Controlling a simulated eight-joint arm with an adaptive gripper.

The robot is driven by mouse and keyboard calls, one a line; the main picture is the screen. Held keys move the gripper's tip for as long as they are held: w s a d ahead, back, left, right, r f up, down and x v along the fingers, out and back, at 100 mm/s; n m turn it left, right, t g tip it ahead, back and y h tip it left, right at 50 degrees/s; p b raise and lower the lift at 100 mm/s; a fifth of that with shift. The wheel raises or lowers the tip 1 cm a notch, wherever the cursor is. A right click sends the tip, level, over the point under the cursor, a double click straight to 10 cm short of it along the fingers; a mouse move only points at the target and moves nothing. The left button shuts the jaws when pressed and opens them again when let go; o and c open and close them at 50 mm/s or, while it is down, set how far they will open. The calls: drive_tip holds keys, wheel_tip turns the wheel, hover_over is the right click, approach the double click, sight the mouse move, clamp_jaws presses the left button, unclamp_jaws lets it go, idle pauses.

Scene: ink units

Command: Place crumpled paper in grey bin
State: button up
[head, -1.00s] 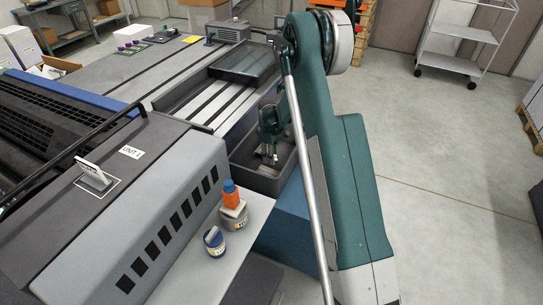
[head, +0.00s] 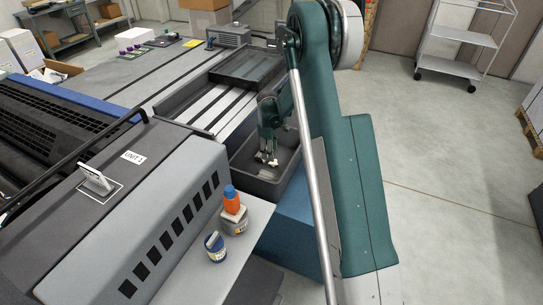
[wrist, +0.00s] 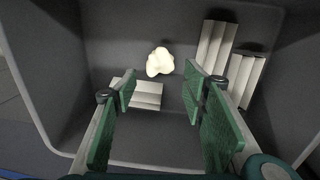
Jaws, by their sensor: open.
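The crumpled paper (wrist: 160,62) is a small cream-white ball in the wrist view, beyond my fingertips and against the floor of the grey bin (wrist: 45,85). I cannot tell whether it rests on that floor or is just above it. My gripper (wrist: 160,87) is open, with green finger pads wide apart and nothing touching them. In the head view my gripper (head: 267,158) points down over the dark grey bin (head: 262,187). Pale bits show by its fingertips there, too small to tell apart.
Pale ribbed pieces (wrist: 138,94) lie in the bin, with more at its right (wrist: 213,47). The bin stands beside the press. An orange-topped bottle (head: 231,199) and a blue-and-white jar (head: 215,246) stand on the near ledge. Open floor lies to the right.

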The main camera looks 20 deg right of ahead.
drive_tip(key=shift+s+a+r+p, duration=0.1)
drive_tip(key=shift+r+p, duration=0.15)
drive_tip(key=shift+r, duration=1.2)
drive_tip(key=shift+s+a+r+p, duration=0.1)
drive_tip(key=shift+r+p, duration=0.15)
drive_tip(key=shift+r, duration=1.2)
drive_tip(key=shift+r, duration=0.1)
wheel_tip(320, 180, up, 16)
drive_tip(key=m+t, duration=0.1)
drive_tip(key=m, duration=0.1)
hover_over(270, 163)
drive_tip(key=s+a, duration=0.3)
drive_tip(key=s, duration=0.5)
drive_tip(key=s+a+r+m+t, duration=0.2)
drive_tip(key=s+a+r+m, duration=0.15)
drive_tip(key=s+r, duration=0.95)
drive_tip(key=s+a+m+t, duration=0.1)
drive_tip(key=s+a+m, duration=0.1)
drive_tip(key=s, duration=1.1)
drive_tip(key=s+a+m+t, duration=0.2)
drive_tip(key=s+a, duration=0.1)
drive_tip(key=s, duration=1.1)
drive_tip(key=shift+a+r+t+y, duration=0.2)
drive_tip(key=shift+r+t+y, duration=0.1)
drive_tip(key=shift+y, duration=0.1)
